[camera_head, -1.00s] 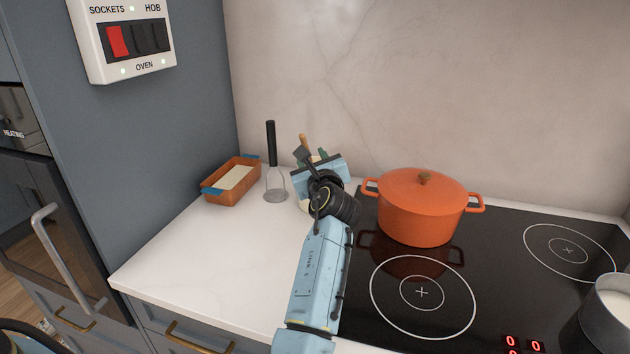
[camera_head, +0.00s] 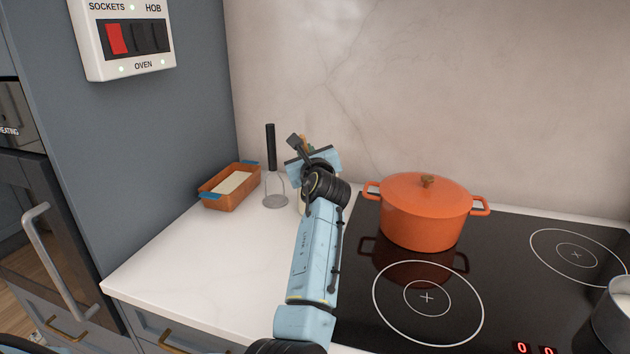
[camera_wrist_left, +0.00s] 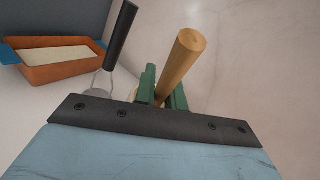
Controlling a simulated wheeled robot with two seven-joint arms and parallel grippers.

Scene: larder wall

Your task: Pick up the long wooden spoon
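The long wooden spoon shows only as its pale wooden handle. In the left wrist view the handle (camera_wrist_left: 180,67) rises, tilted right, from between the green fingers of my left gripper (camera_wrist_left: 163,97). The fingers lie close on either side of it and look shut on it. In the head view a short piece of the handle (camera_head: 303,140) shows above my left gripper (camera_head: 312,151). The spoon's lower part is hidden behind my wrist. My right gripper is not in view.
A pale holder (camera_head: 301,203) is mostly hidden behind my wrist. A black-handled masher (camera_head: 271,150) and an orange loaf dish (camera_head: 215,198) stand to the left. An orange lidded pot (camera_head: 425,215) stands on the black hob to the right. The front-left worktop (camera_head: 200,265) is clear.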

